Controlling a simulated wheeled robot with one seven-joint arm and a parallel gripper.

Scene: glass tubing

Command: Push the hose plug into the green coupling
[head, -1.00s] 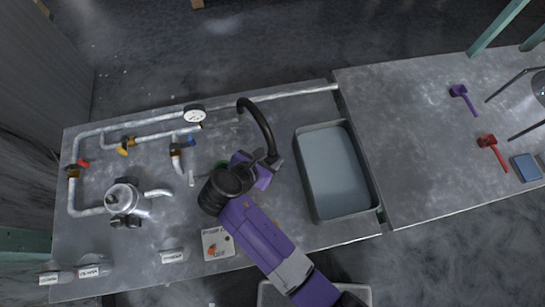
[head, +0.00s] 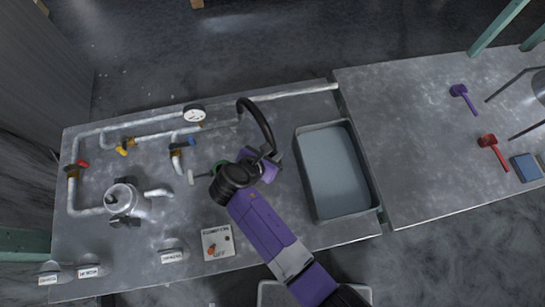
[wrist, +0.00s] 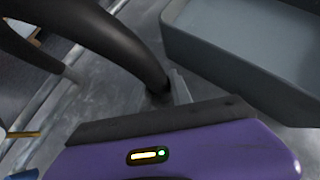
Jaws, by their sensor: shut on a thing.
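The green coupling (head: 220,166) shows as a small green ring in the head view, partly covered by my dark wrist joint. My gripper (head: 271,160) is to the right of the coupling, apart from it, over the bench. It is shut at the end of the black hose (head: 261,122), which arches up and over from the pipe behind. The hose plug itself is hidden at the jaws. In the wrist view the thick hose (wrist: 141,50) comes down to just beyond the dark edge of my purple gripper body. The coupling does not show there.
A grey basin (head: 338,172) stands close to the right of my gripper. White pipes with a gauge (head: 194,114) and coloured valves run along the left of the bench. A labelled plate (head: 217,243) lies at the front. Purple and red tools lie on the far right table.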

